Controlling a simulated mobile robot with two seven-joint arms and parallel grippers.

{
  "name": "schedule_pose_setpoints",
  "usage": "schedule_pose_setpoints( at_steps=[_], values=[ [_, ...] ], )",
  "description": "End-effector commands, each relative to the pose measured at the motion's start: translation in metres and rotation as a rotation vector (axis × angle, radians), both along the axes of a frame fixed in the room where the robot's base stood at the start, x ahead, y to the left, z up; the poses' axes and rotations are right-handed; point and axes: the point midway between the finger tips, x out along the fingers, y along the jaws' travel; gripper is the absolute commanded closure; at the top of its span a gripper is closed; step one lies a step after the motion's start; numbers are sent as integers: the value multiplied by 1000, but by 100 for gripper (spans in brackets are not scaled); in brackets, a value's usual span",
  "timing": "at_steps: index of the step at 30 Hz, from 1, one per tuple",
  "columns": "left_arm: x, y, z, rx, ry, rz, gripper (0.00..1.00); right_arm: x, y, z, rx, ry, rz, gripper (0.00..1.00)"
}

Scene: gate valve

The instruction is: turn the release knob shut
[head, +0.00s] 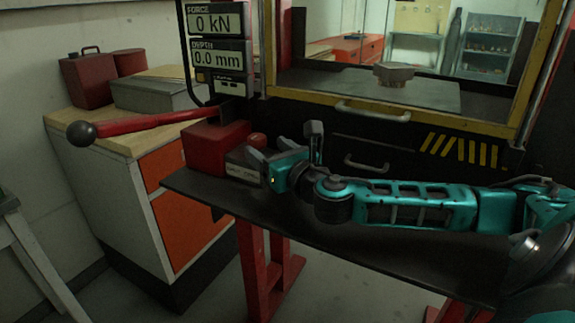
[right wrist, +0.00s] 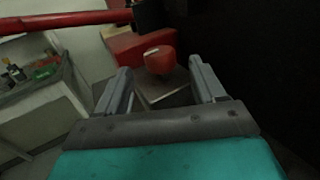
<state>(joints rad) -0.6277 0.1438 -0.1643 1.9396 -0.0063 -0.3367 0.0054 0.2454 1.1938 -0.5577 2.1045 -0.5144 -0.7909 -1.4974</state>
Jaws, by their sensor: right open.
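The release knob (head: 257,140) is red and rounded and sits on a dark block beside the red pump body (head: 216,146). In the right wrist view the knob (right wrist: 159,60) has a pale mark on it and shows between and beyond my fingers. My right gripper (head: 284,146) is open and empty, close to the knob in the head view; I see no contact. It also shows in the right wrist view (right wrist: 159,82). My left gripper is not in view.
A red lever (head: 150,122) with a black ball end reaches left from the pump. The force and depth display (head: 216,50) stands above it. The press guard (head: 400,115) is behind my arm. The dark shelf (head: 330,245) is clear in front.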

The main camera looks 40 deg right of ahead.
Motion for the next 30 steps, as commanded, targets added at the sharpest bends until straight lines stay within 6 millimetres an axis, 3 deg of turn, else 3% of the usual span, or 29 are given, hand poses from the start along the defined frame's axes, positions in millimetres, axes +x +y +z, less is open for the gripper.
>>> schedule_pose_setpoints(
  at_steps=[6,12,30],
  values=[
    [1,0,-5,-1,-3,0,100,-39,3,-2,-7,5,0,31],
    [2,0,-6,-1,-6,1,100,-62,5,-1,-6,3,-1,31],
    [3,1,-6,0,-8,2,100,-72,6,0,0,-1,-1,31]
  ],
)
